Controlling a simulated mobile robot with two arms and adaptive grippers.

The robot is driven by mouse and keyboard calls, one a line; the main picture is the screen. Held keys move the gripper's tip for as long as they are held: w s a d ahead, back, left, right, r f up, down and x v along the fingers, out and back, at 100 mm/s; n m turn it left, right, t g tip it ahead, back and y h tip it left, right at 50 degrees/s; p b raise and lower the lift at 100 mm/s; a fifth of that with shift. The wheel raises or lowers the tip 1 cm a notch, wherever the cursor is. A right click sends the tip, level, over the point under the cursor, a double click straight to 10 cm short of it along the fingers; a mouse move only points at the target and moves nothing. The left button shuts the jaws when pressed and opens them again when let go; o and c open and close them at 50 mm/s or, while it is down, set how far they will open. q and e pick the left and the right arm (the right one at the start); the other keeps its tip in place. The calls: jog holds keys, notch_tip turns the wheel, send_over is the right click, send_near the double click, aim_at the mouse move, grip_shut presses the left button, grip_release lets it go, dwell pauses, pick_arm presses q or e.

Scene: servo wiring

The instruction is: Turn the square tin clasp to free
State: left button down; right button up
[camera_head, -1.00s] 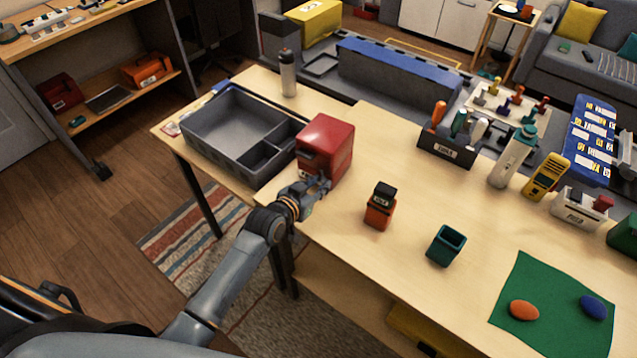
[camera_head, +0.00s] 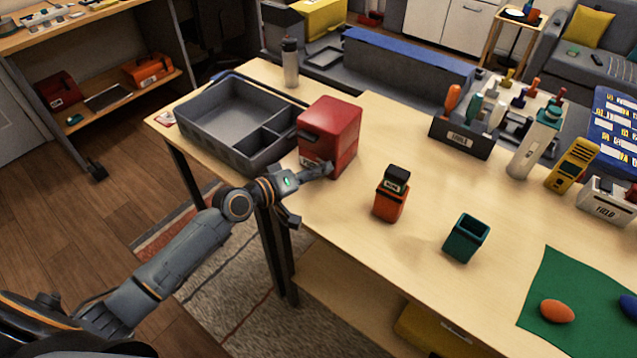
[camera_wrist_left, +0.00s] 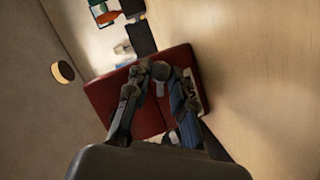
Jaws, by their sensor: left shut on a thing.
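The square tin (camera_head: 335,125) is a red box standing on the wooden table, beside the grey compartment tray. My left gripper (camera_head: 324,170) is at the low front of the tin. In the left wrist view the tin (camera_wrist_left: 104,95) lies behind the two fingers, and a small grey clasp with a round head (camera_wrist_left: 161,72) shows between the fingertips. The left gripper is shut on the clasp. The gripper hides the clasp in the head view. A dark handle (camera_head: 307,135) shows on the tin's left side. My right gripper is not in view.
The grey compartment tray (camera_head: 190,114) stands left of the tin, with a bottle (camera_head: 290,62) behind it. An orange block with a black top (camera_head: 389,203) and a teal open cup (camera_head: 465,238) stand to the right. The tabletop between them is clear.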

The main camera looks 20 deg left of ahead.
pick_arm(q)
jog(key=n+b, duration=0.1)
jog(key=b, duration=0.1)
jog(key=n+b, duration=0.1)
jog(key=shift+a+f+h+b, duration=0.1)
jog(key=shift+f+h+b, duration=0.25)
jog(key=shift+h, duration=0.05)
jog(key=shift+r+n+h+b, duration=0.15)
jog(key=shift+n+h+b, duration=0.15)
jog(key=shift+n+b, duration=0.3)
jog(key=shift+t, duration=0.3)
jog(key=shift+r, duration=0.1)
jog(key=c, duration=1.1)
grip_release()
jog(key=shift+c, duration=0.2)
jog(key=v, duration=1.2)
